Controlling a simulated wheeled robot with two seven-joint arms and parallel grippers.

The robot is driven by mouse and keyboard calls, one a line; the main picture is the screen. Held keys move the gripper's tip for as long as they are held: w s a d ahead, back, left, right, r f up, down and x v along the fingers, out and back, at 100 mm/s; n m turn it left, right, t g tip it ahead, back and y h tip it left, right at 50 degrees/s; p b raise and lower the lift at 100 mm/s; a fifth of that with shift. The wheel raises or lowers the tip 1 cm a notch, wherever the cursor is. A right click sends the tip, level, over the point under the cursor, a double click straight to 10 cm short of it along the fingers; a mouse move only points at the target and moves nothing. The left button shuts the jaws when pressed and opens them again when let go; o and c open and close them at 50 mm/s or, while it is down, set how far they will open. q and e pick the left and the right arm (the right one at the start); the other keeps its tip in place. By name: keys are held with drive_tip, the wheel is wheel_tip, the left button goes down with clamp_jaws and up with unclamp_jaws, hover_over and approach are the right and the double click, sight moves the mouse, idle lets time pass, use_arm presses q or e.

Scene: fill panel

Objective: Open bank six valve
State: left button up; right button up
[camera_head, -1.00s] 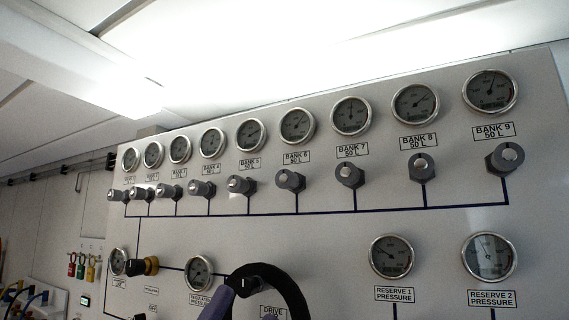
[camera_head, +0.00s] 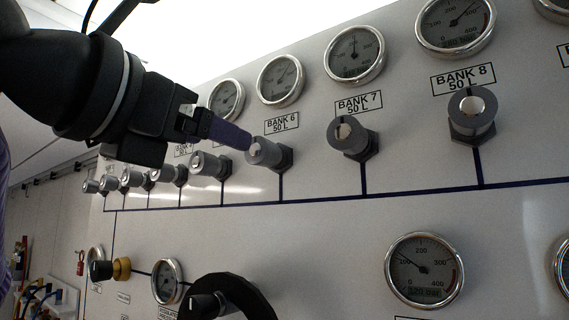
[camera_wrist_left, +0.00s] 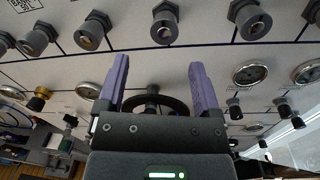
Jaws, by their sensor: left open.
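The bank six valve (camera_head: 266,152) is a grey cylindrical knob with a pale slotted end, on the panel just below the BANK 6 50 L label (camera_head: 282,123). My left gripper (camera_head: 236,136) comes in from the left, with its purple fingers beside this knob. One finger overlaps the knob's left edge in the head view, and I cannot tell whether it touches. In the left wrist view the two purple fingers (camera_wrist_left: 159,75) are apart with nothing held. A grey valve knob (camera_wrist_left: 165,27) stands beyond the gap between them; its label is not visible there. My right gripper is not in view.
The bank 7 valve (camera_head: 352,138) and bank 8 valve (camera_head: 472,113) stick out to the right; several more knobs line up to the left. Round gauges sit above. A black handwheel (camera_head: 232,297) protrudes below. The panel's lower middle (camera_head: 320,230) is clear.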

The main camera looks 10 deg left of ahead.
sight(256, 149)
use_arm(q)
drive_tip(key=shift+w+d+r+p, duration=0.4)
drive_tip(key=shift+w+d+p, duration=0.25)
drive_tip(key=shift+p, duration=0.15)
drive_tip(key=shift+p+x, duration=0.45)
drive_tip(key=shift+x, duration=0.5)
drive_tip(key=x, duration=0.2)
drive_tip(key=p+x, duration=0.1)
drive_tip(key=x, duration=0.1)
drive_tip(key=shift+a+f, duration=0.25)
drive_tip(key=shift+a, duration=0.05)
drive_tip(key=shift+w+d, duration=0.15)
drive_tip(key=shift+w, duration=0.15)
drive_tip(key=shift+s, duration=0.25)
drive_tip(key=shift+w+f, duration=0.1)
drive_tip(key=shift+w, duration=0.1)
drive_tip(key=c, duration=0.5)
clamp_jaws()
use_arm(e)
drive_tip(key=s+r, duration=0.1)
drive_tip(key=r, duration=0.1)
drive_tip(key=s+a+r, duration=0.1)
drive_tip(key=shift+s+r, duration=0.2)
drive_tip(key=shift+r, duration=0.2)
